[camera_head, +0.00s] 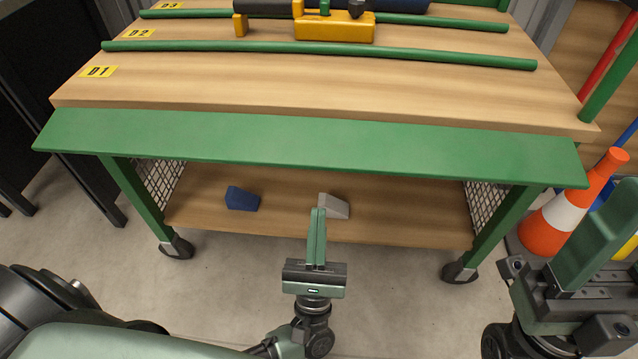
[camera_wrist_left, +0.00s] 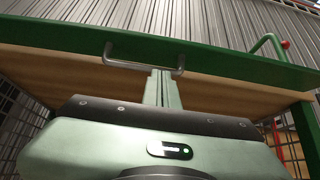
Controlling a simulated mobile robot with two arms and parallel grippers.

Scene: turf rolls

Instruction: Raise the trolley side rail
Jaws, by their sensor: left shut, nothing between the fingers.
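The side rail (camera_head: 310,142) is a long flat green board along the near edge of the trolley's wooden deck (camera_head: 330,93). It lies lowered, just outside and below the deck edge. The left wrist view shows the rail (camera_wrist_left: 230,62) from below, with a grey metal bar handle (camera_wrist_left: 143,66) on it. My left gripper (camera_head: 318,212) is shut and empty, fingers pointing at the rail from below. In the left wrist view its fingertips (camera_wrist_left: 161,74) overlap the handle bar near its right end; I cannot tell whether they touch. My right gripper (camera_head: 592,245) is at the lower right, partly cut off.
Green rods (camera_head: 320,54) and a yellow block (camera_head: 335,30) lie on the deck. The lower shelf (camera_head: 280,215) holds a blue wedge (camera_head: 242,198) and a grey wedge (camera_head: 335,205). An orange cone (camera_head: 572,205) stands at right. The floor before the trolley is clear.

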